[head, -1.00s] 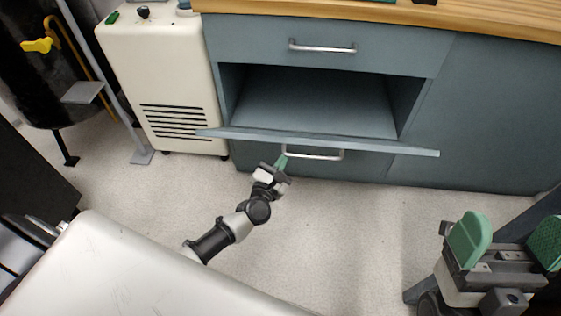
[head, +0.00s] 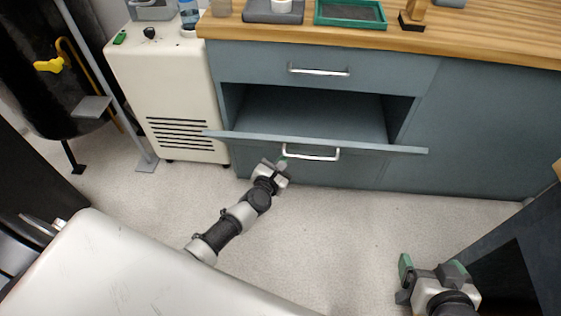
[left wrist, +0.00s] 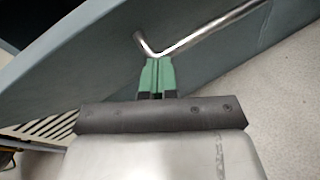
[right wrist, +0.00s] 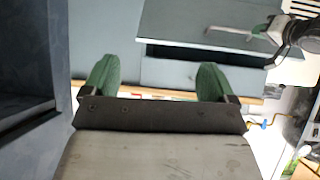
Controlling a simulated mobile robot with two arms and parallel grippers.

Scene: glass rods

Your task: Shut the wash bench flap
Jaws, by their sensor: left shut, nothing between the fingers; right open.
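The wash bench flap (head: 370,149) is a blue-grey panel lying open below a dark, empty compartment (head: 315,112) in the bench. Its silver bar handle (head: 318,157) shows below the front edge. My left gripper (head: 281,163) is shut and empty at the handle's left end. In the left wrist view its green fingertips (left wrist: 157,62) are together right by the bent end of the handle (left wrist: 205,36); I cannot tell if they touch. My right gripper (head: 432,268) is open and empty, low at the right, away from the flap. The flap (right wrist: 200,20) also shows in the right wrist view.
A closed drawer with a handle (head: 320,71) sits above the compartment. The wooden worktop (head: 450,40) holds a green tray (head: 350,13) and other items. A cream vented cabinet (head: 165,75) stands left of the bench. The floor (head: 340,225) between my grippers is clear.

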